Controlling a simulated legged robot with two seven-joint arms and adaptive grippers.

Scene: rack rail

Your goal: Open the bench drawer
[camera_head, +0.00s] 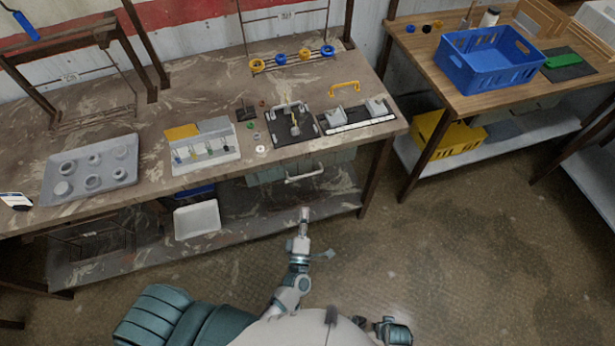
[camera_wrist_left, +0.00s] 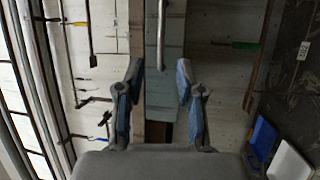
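The bench drawer (camera_head: 265,175) is a pale grey-green box under the front edge of the brown bench top (camera_head: 225,105), and it looks closed. Its light bar handle (camera_head: 304,176) stands out from the front. My left gripper (camera_head: 304,213) is in front of and below the handle, apart from it. In the left wrist view my left gripper (camera_wrist_left: 158,72) has its two fingers wide apart with nothing between them. There the handle (camera_wrist_left: 162,35) runs up the picture just beyond the fingertips, in front of the drawer front (camera_wrist_left: 167,92).
A white bin (camera_head: 197,220) sits on the lower shelf left of the drawer. A grey tray (camera_head: 90,170) and several fixtures stand on the bench top. A second bench (camera_head: 450,95) with a blue crate (camera_head: 488,62) is at the right. The floor before the drawer is clear.

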